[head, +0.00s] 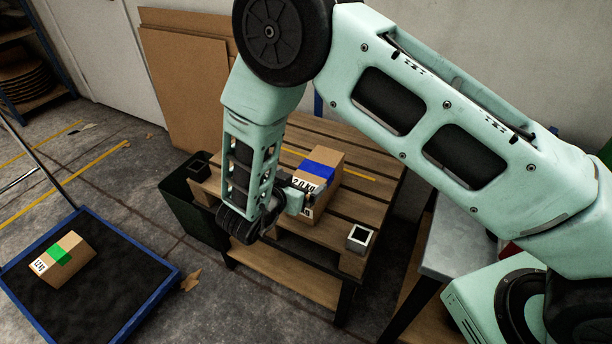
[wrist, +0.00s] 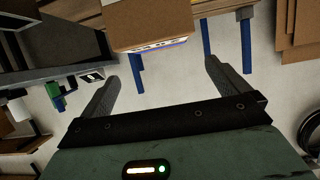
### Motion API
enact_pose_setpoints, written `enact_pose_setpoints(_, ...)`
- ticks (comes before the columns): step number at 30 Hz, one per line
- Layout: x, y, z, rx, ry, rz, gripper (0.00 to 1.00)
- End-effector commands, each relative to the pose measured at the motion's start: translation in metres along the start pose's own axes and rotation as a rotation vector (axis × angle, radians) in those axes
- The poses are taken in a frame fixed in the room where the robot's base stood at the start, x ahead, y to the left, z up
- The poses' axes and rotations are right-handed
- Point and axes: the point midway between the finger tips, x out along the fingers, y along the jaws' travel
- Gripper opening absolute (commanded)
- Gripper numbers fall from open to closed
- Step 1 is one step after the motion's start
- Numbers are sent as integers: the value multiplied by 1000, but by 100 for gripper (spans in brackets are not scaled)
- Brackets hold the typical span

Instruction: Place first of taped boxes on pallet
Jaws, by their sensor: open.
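A cardboard box with blue tape (head: 322,167) and a "2.0 KG" label stands on the wooden slatted pallet (head: 262,160), which lies on a table. A second cardboard box with green tape (head: 60,253) lies in the blue-rimmed cart at the left. My gripper (head: 303,189) is at the near left side of the blue-taped box. In the wrist view my gripper (wrist: 160,70) is open with nothing between its fingers. The blue-taped box (wrist: 148,22) shows beyond the fingertips there, with its label edge facing me. My arm hides part of the pallet.
A small square hollow metal piece (head: 360,238) sits on the pallet's near right corner. A dark green bin (head: 190,205) stands left of the pallet. The blue-rimmed cart (head: 145,300) has free room around its box. A grey-topped bench (head: 450,240) is at the right.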

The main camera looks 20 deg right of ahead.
Motion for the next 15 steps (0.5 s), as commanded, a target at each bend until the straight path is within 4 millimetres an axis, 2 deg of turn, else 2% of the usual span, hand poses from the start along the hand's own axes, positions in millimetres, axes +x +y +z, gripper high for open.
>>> enact_pose_setpoints(5, -18, 0, 0, 0, -1, -2, 100)
enact_pose_setpoints(8, -25, -8, -4, 9, -36, -42, 100)
enact_pose_setpoints(11, -38, -30, -15, 28, -139, -163, 100)
enact_pose_setpoints(14, -68, -60, -31, 23, -301, -362, 100)
enact_pose_setpoints(15, -85, -69, -38, 7, -372, -451, 100)
